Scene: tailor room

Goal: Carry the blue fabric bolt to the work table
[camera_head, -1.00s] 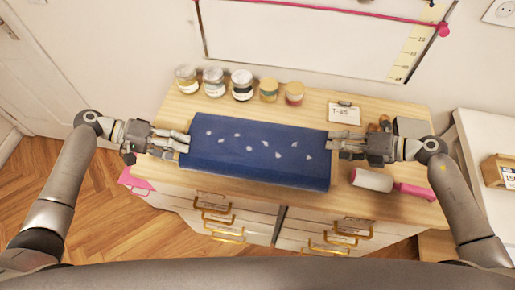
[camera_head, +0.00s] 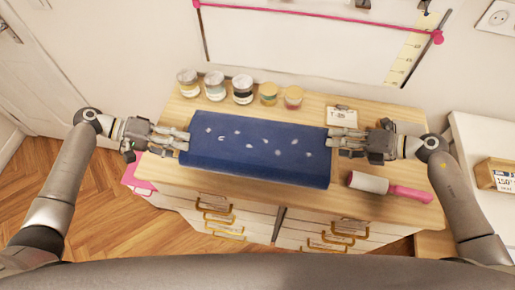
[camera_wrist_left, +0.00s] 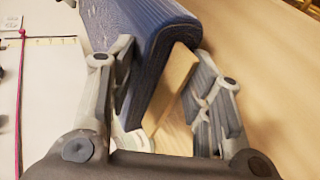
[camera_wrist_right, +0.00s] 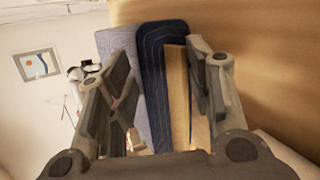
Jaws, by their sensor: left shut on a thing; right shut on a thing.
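The blue fabric bolt (camera_head: 255,150), with small pale marks on its upper face, lies lengthwise across the head view over the wooden top (camera_head: 325,112) of a drawer cabinet. I cannot tell whether it touches that top. My left gripper (camera_head: 183,142) is shut on its left end, and my right gripper (camera_head: 333,143) is shut on its right end. The left wrist view shows the bolt (camera_wrist_left: 155,35) with a flat wooden core at its end, between the fingers. The right wrist view shows the other end (camera_wrist_right: 155,70) between the fingers. No separate work table can be made out.
Several jars (camera_head: 242,88) stand along the back of the top. A card (camera_head: 341,117) is at the back right. A lint roller with a pink handle (camera_head: 410,194) lies at the front right. A white surface (camera_head: 485,150) stands farther right; wooden floor (camera_head: 90,215) shows at left.

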